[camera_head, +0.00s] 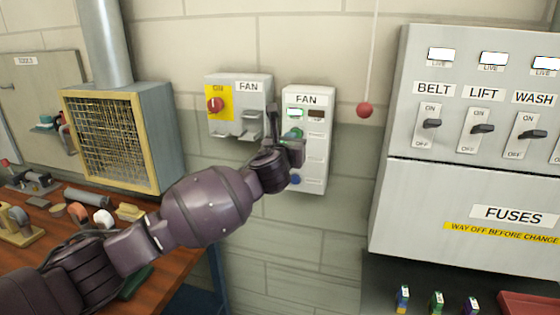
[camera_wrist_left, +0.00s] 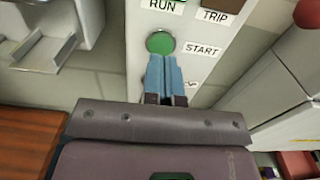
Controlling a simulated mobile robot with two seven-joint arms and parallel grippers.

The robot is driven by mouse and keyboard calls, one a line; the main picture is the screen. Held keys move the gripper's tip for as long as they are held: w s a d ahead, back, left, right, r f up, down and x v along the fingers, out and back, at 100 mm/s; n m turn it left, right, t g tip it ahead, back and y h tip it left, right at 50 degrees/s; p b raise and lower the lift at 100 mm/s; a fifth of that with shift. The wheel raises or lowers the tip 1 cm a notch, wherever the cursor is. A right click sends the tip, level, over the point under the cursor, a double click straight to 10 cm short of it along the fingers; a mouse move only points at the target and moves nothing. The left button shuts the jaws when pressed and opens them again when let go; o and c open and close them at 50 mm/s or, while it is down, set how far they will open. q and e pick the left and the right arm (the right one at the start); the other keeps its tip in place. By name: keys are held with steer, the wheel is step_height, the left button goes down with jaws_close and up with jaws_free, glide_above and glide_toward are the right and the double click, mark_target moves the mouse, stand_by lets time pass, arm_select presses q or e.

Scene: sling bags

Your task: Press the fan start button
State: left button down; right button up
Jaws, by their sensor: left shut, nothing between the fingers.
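The fan control box (camera_head: 315,160) is a tall white panel on the wall with a "FAN" label. Its round green start button (camera_wrist_left: 160,42) shows in the left wrist view, beside the "START" label. My left gripper (camera_head: 288,140) is at the box in the head view and partly covers the button area. In the wrist view its shut, empty fingertips (camera_wrist_left: 163,60) meet the lower edge of the green button in the picture. I cannot tell whether they touch it. A blue button (camera_head: 295,179) sits lower on the box. My right gripper is not in view.
A fan isolator with a red knob (camera_head: 215,105) is left of the box. A red ball on a cord (camera_head: 364,110) hangs to the right. A grey switch cabinet (camera_head: 465,190) stands further right. A workbench (camera_head: 170,268) with tools and a caged fan (camera_head: 112,140) are at left.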

arm_select(q)
steer(key=b+v, duration=0.1)
steer(key=v, duration=0.9)
steer(key=shift+b, duration=0.35)
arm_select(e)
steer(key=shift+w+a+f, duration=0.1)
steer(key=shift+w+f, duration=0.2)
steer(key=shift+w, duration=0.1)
arm_select(q)
steer(key=shift+f, duration=0.1)
